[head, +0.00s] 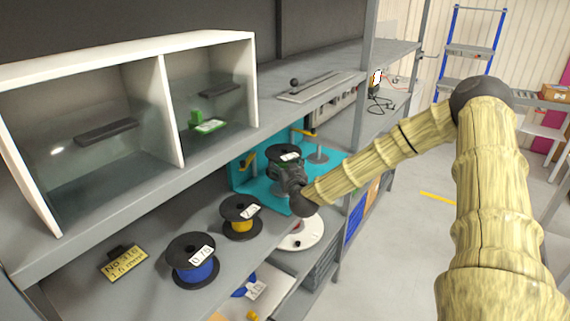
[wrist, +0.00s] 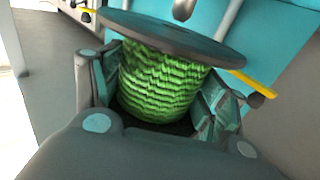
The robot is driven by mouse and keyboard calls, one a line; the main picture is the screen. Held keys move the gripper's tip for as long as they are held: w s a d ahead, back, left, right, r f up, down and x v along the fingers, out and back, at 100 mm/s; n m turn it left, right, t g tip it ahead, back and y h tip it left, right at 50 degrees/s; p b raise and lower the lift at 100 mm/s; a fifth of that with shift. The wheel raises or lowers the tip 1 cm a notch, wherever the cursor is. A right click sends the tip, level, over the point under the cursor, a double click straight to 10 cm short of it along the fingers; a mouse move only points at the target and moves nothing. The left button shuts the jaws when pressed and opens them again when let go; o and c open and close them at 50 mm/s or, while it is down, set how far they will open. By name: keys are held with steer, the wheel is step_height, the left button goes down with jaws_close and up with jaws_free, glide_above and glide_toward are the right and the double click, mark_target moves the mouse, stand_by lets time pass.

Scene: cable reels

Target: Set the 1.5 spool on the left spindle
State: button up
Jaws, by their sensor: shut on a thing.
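My gripper (wrist: 165,115) is shut around the green-wound core of a spool (wrist: 160,85) with dark flanges. In the head view the same spool (head: 283,151) is at the teal stand (head: 240,178); its white label is too small to read. A grey post on a round base (head: 318,155) stands right of the spool. The left spindle cannot be made out clearly behind the spool and gripper. A rounded grey post end (wrist: 183,9) shows by the spool's flange in the wrist view. I cannot tell whether the spool is around a spindle.
A blue spool (head: 192,268) and a yellow spool (head: 240,224) stand on the shelf, left of my gripper. A yellow card (head: 122,262) lies at far left. Yellow bars (head: 248,160) project at the stand. A white round base (head: 302,235) is below my gripper.

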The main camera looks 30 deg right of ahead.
steer(key=shift+f+b, duration=1.7)
steer(key=shift+f, duration=0.7)
stand_by(0.6)
steer(key=shift+s+f, duration=0.1)
steer(key=shift+f, duration=0.05)
